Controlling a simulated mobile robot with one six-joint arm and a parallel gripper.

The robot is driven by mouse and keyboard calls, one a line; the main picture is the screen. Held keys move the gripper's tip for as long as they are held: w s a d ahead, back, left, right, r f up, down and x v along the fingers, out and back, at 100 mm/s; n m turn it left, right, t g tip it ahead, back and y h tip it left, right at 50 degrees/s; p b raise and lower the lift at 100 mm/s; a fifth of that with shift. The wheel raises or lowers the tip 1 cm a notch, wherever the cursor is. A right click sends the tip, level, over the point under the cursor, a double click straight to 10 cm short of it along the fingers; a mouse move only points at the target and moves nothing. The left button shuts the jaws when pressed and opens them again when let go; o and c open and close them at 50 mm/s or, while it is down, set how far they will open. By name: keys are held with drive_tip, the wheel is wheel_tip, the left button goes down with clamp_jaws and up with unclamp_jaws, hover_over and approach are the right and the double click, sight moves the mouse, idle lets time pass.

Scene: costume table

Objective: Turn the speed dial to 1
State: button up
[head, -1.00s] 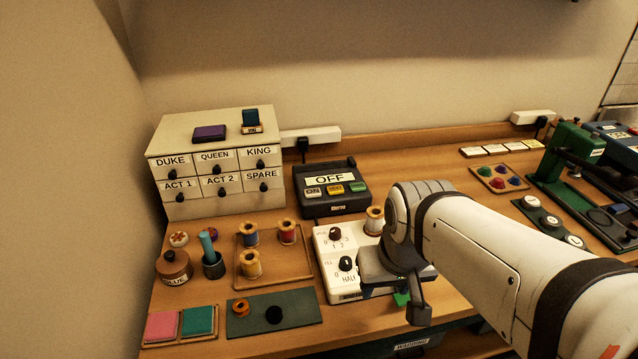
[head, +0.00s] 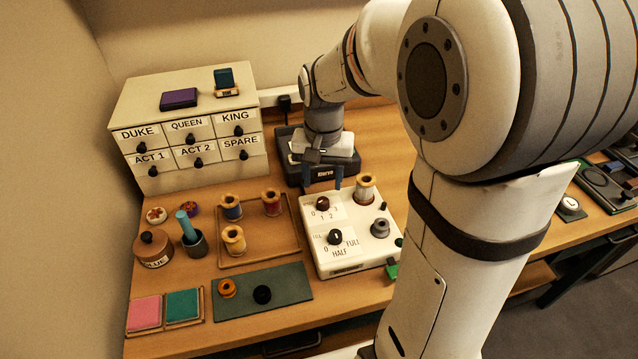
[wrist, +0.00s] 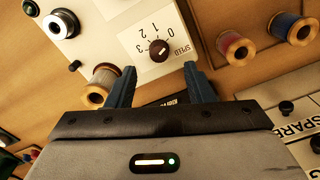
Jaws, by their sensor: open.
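The speed dial (head: 322,203) is a small dark brown knob on the white machine (head: 350,262), with 0, 1, 2 and 3 printed around it. In the wrist view the speed dial (wrist: 158,49) lies just beyond the fingertips, roughly centred between them. Which number its pale mark points to is too small to tell. My gripper (head: 321,180) is open and empty, pointing down above the far edge of the machine. Its two blue fingers (wrist: 160,76) show apart in the wrist view and do not touch the dial.
A thread spool (head: 365,188) stands on the machine right beside the dial, near one finger. A second black dial (head: 335,237) sits nearer the front. A tray (head: 287,246) with spools is at the left. A dark box (head: 294,176) stands behind, under my wrist.

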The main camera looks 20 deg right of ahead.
sight(323, 200)
wheel_tip(323, 200, down, 6)
drive_tip(key=shift+r, duration=0.1)
drive_tip(key=shift+c, duration=0.6)
drive_tip(key=c, duration=0.9)
